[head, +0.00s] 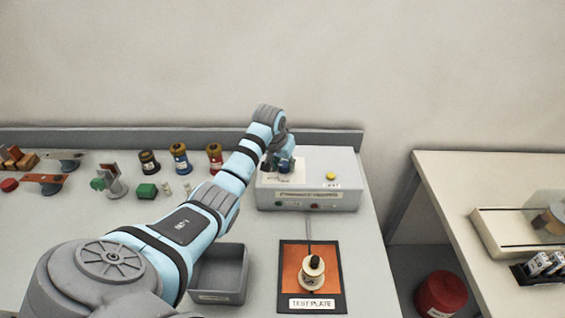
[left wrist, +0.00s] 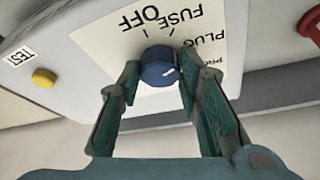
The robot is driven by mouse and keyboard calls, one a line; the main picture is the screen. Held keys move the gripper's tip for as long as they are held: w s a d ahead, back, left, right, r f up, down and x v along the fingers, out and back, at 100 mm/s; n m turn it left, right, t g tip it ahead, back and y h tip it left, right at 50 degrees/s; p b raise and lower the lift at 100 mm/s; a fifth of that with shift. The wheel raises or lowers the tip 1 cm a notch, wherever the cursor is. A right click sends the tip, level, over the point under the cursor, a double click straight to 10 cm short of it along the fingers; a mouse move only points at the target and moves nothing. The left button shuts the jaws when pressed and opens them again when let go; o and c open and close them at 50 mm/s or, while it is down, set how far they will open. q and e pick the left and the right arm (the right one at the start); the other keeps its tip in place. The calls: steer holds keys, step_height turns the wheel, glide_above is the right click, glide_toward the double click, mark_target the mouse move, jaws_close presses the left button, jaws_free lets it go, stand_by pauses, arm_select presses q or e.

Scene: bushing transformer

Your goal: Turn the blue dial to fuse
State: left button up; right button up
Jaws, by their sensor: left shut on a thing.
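The blue dial (left wrist: 160,66) sits on a pale label plate (left wrist: 110,50) that appears upside down in the left wrist view. The words OFF, FUSE and PLUG show around it, with a further label partly hidden. A white mark on the dial is on its right side, toward PLUG; its exact setting is hard to tell. My left gripper (left wrist: 160,85) is shut on the dial, one finger on each side. My right gripper is not in view.
A yellow button (head: 331,176) marked TEST is on the same box. A test plate (head: 289,262) with a spool lies in front, beside an empty grey bin (head: 219,282). Several bushings and small parts stand left on the bench. A second table (head: 445,185) is at right.

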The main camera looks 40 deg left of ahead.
arm_select(q)
steer(key=n+y, duration=0.1)
steer(key=n, duration=0.4)
steer(key=shift+w+d+r+g+y, duration=0.1)
steer(key=shift+w+r+g+y, duration=0.1)
steer(key=shift+g+y, duration=0.2)
steer(key=o, duration=1.1)
steer(key=shift+w+f, duration=0.1)
steer(key=shift+o, duration=0.2)
steer(key=shift+f, duration=0.15)
steer(key=v, duration=0.7)
steer(key=shift+r, duration=0.3)
steer(key=shift+w, duration=0.1)
